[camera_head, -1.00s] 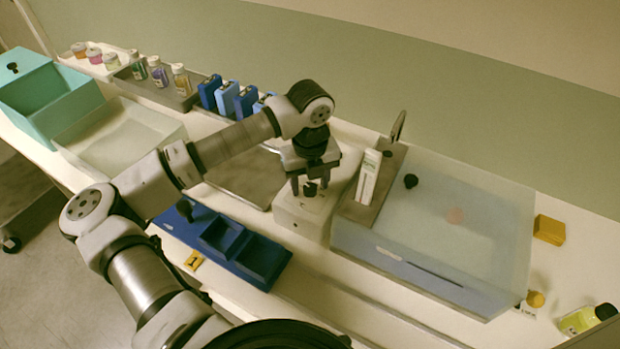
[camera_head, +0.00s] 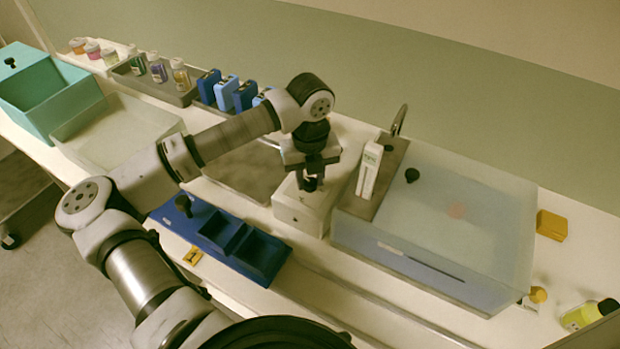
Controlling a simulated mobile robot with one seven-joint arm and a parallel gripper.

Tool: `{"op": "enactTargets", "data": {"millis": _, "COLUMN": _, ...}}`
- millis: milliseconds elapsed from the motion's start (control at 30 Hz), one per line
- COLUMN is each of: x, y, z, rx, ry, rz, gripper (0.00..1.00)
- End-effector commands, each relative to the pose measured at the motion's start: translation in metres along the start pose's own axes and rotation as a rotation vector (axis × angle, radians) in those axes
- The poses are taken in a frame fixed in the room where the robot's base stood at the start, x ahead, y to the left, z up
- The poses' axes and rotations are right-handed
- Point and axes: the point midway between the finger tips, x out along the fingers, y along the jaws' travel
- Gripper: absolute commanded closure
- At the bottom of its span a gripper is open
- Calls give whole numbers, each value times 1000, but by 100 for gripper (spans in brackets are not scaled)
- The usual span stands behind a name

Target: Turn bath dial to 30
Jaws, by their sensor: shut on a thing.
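The bath dial is a small black knob (camera_head: 311,184) on top of a white box (camera_head: 301,214), just left of the clear bath. My gripper (camera_head: 311,183) points down over this box and is shut on the knob. The fingers hide most of the knob, so any mark or number on the dial cannot be read. The bath (camera_head: 440,260) is a wide translucent tank with a lid, and a black lid knob (camera_head: 412,175) stands on it. A white thermometer-like display (camera_head: 369,171) stands upright at the bath's left end.
A blue tray (camera_head: 262,257) with compartments lies in front of the box, with a yellow number tag (camera_head: 193,256) beside it. Blue bottles (camera_head: 227,90) and small vials stand along the back left. A yellow block (camera_head: 551,225) and a yellow-green bottle (camera_head: 588,315) are at the right.

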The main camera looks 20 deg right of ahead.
Motion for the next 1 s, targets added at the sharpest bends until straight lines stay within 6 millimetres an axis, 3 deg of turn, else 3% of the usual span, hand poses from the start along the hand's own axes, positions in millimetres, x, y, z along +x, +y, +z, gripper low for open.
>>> {"op": "enactTargets", "data": {"millis": 600, "x": 4, "y": 0, "z": 1, "rx": 448, "ry": -4, "rz": 0, "gripper": 94}}
{"op": "enactTargets", "data": {"millis": 1000, "x": 1, "y": 0, "z": 0, "rx": 620, "ry": -2, "rz": -1, "gripper": 94}}
